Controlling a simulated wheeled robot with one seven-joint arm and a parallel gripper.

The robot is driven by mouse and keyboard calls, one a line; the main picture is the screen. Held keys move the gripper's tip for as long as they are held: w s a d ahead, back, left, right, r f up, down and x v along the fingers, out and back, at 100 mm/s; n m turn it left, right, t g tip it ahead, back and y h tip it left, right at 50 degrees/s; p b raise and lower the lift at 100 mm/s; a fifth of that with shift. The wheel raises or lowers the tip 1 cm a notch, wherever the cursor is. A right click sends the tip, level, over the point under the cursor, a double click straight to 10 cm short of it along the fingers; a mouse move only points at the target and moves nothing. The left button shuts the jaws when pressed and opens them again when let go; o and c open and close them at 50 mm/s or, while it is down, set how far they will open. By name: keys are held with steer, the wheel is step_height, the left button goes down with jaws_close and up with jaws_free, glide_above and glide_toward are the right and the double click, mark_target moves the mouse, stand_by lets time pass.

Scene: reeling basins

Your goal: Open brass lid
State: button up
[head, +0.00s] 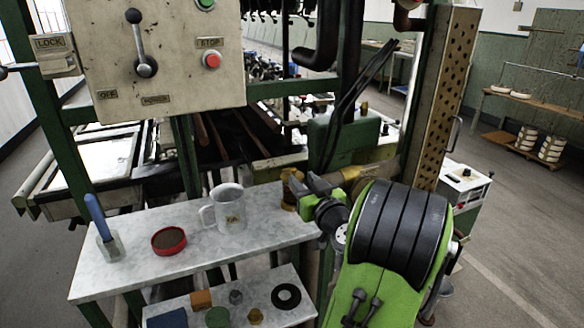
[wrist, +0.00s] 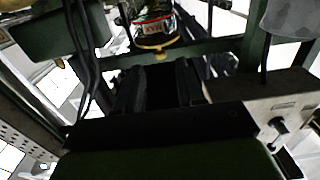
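A small jar (head: 289,190) with a brass-coloured lid (head: 291,174) stands at the right end of the upper marble shelf. My gripper (head: 316,184) is just to its right in the head view and partly overlaps it. In the wrist view, which looks upside down, the labelled jar (wrist: 152,27) and its brass lid (wrist: 160,46) lie beyond my fingers. My gripper (wrist: 158,68) shows as two dark fingers with a dark gap between them; it looks open and empty. I cannot tell whether a finger touches the jar.
The upper shelf (head: 140,225) also holds a grey mug (head: 230,208), a red tin (head: 169,240) and a blue-handled tool (head: 100,222). Small items lie on the lower shelf (head: 262,317). A control panel (head: 165,60) hangs above left; a green machine box (head: 340,135) stands behind my gripper.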

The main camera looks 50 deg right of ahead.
mark_target(295, 171)
steer(key=p+x, duration=0.1)
steer(key=x, duration=0.5)
steer(key=shift+w+d, duration=0.15)
steer(key=shift+w, duration=0.1)
jaws_close()
